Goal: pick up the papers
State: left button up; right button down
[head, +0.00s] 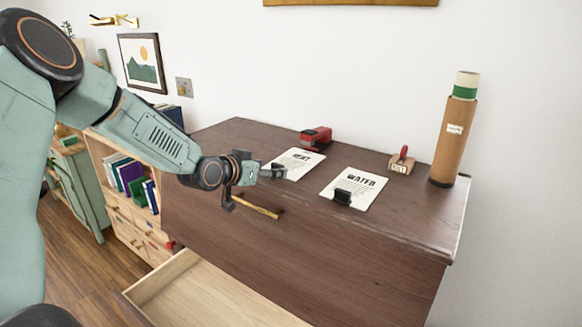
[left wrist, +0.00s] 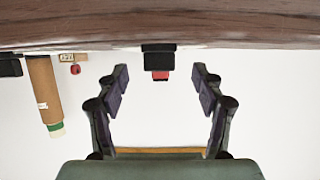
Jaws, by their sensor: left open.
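Two white printed papers lie on the dark wooden desk top. The right paper (head: 361,183) reads WATER and has a black clip (head: 342,197) at its near edge. The left paper (head: 304,160) is partly hidden by my left gripper (head: 283,172). My left gripper is open at its near edge, with nothing seen held. In the left wrist view, which looks upside down, the open fingers (left wrist: 160,80) flank a black clip (left wrist: 158,57), apart from it. My right gripper is not in view.
A red stapler (head: 316,138) sits behind the left paper. A small red-handled stamp (head: 401,161) and a tall cardboard tube (head: 453,140) stand at the right. An open, empty drawer (head: 205,295) and a bookshelf (head: 104,152) are at lower left.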

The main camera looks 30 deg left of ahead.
aim_at(276, 167)
pick_arm(q)
jog(key=x, duration=0.2)
jog(key=shift+w+f, duration=0.25)
jog(key=shift+w, duration=0.05)
jog(key=shift+w+d, duration=0.2)
jog(key=shift+w, duration=0.1)
jog(key=shift+s+a+r, duration=0.1)
jog(key=shift+s, duration=0.2)
jog(key=shift+c, duration=0.4)
jog(key=shift+w, duration=0.3)
jog(key=c, duration=0.6)
jog(key=shift+s, duration=0.2)
jog(key=c, duration=0.6)
jog(key=shift+o, duration=0.2)
jog(key=shift+w, duration=0.15)
